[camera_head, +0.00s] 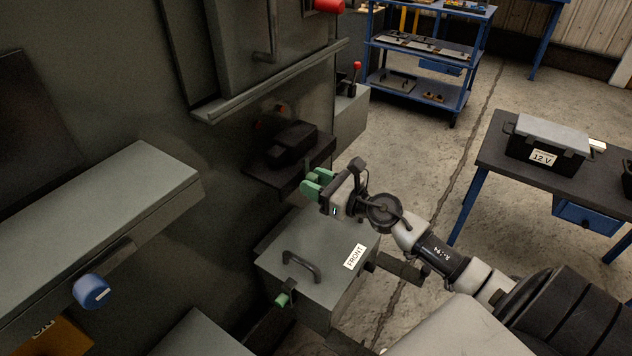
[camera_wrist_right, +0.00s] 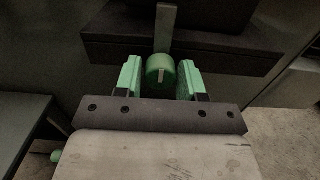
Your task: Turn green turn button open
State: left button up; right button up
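A green round knob with a white mark (camera_wrist_right: 160,70), the turn button, sits below a grey upright bar at a dark ledge in the right wrist view. My right gripper (camera_wrist_right: 160,80) has its two green fingers on either side of this knob. The fingers are very close to its sides, and I cannot tell whether they touch it. In the head view my right gripper (camera_head: 315,183) reaches the dark ledge from the right, and its fingers largely hide the knob. A second green knob (camera_head: 282,299) is on the grey box marked FRONT. My left gripper is not in view.
The grey FRONT box (camera_head: 310,270) with a dark handle stands just below my right gripper. A dark block (camera_head: 291,144) sits on the ledge. A blue knob (camera_head: 91,291) is at the left. A table with a 12 V box (camera_head: 545,140) stands right, with open floor between.

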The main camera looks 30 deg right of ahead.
jog(key=c, duration=0.5)
jog(key=shift+c, duration=0.2)
jog(key=shift+r+m+p, duration=0.1)
jog(key=shift+m+p, duration=0.2)
jog(key=shift+m, duration=0.1)
jog(key=shift+m+p, duration=0.6)
jog(key=shift+m, duration=0.4)
jog(key=m+p, duration=0.2)
jog(key=m, duration=0.2)
jog(key=shift+a+r+m, duration=0.1)
jog(key=shift+r+m, duration=0.05)
jog(key=shift+m, duration=0.15)
jog(key=m+p, duration=0.3)
jog(key=m, duration=0.3)
jog(key=shift+s+p, duration=0.1)
jog(key=shift+p, duration=0.25)
jog(key=shift+a+m+p, duration=0.1)
jog(key=shift+m+p, duration=0.95)
jog(key=shift+m, duration=1.35)
